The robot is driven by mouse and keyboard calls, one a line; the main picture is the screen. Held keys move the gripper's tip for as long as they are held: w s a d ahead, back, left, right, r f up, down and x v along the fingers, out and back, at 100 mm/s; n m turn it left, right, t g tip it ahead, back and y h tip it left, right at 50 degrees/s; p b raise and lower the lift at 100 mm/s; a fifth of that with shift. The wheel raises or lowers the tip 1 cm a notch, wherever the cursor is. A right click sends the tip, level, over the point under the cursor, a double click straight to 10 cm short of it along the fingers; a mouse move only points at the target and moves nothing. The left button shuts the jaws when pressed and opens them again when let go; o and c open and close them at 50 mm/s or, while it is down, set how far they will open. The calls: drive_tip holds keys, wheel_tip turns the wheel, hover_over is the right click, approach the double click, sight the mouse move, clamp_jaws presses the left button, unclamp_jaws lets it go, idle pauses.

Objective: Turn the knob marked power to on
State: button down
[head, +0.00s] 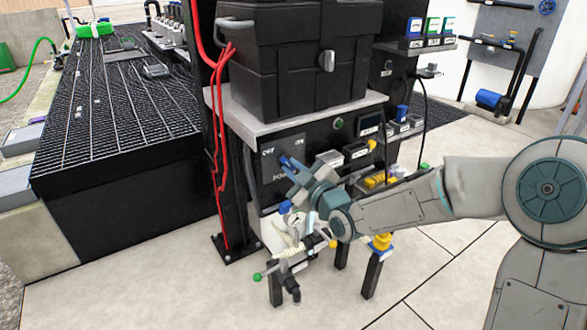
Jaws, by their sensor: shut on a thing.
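The control panel (325,136) is the dark front of a cabinet below a grey shelf. Small white labels show near its upper left, one reading like "OFF" and the other too small to be sure. My gripper (287,163) reaches the panel's left part from the right, just below these labels. Which way the knob points cannot be told. Lettering below the gripper is partly covered by my wrist.
A black case (290,62) with a handle stands on the grey shelf (245,122). Red hoses (220,150) hang left of the panel. A black grated platform (110,120) is at left. Pale floor is open in front.

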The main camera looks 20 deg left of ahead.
drive_tip(key=m+p, duration=0.1)
drive_tip(key=m, duration=0.3)
drive_tip(key=m+p, duration=0.2)
drive_tip(key=m, duration=0.2)
drive_tip(key=shift+d+r, duration=0.1)
drive_tip(key=m+p, duration=0.1)
drive_tip(key=m, duration=0.2)
drive_tip(key=shift+m+p, duration=0.35)
drive_tip(key=shift+m, duration=0.05)
drive_tip(key=m+p, duration=0.2)
drive_tip(key=m, duration=0.2)
drive_tip(key=shift+w, duration=0.1)
drive_tip(key=shift+f+m, duration=0.2)
drive_tip(key=shift+m, duration=0.1)
drive_tip(key=c, duration=1.4)
unclamp_jaws()
drive_tip(key=shift+c, duration=0.2)
drive_tip(key=p+v, duration=0.3)
drive_tip(key=v, duration=1.1)
